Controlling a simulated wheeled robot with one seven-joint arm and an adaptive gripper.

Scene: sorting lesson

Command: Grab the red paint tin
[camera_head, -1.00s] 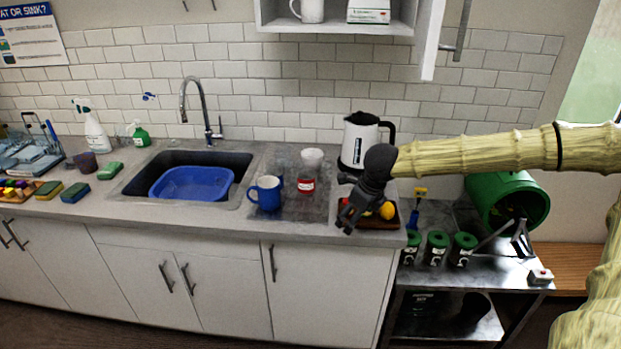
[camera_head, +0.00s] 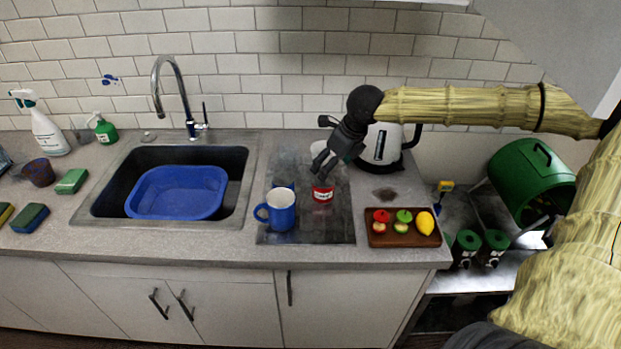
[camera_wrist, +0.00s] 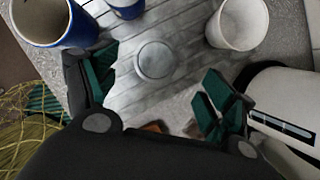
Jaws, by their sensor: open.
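The red paint tin (camera_head: 322,194) stands upright on the dark drainboard right of the sink, with a white label on its front. In the wrist view, a round grey-white top (camera_wrist: 154,60), apparently the tin's lid, shows between the fingers. My gripper (camera_head: 322,166) is just above the tin, tilted down toward it. Its fingers are spread and empty, with green pads showing in the wrist view (camera_wrist: 158,74). I cannot tell whether the fingertips reach down beside the tin.
A blue mug (camera_head: 281,211) stands left of the tin, with another blue item (camera_wrist: 125,9) behind it. A white cup (camera_wrist: 237,24) is behind the tin. The kettle (camera_head: 382,146) and fruit board (camera_head: 388,239) are to the right. The sink (camera_head: 119,188) holds a blue basin (camera_head: 178,192).

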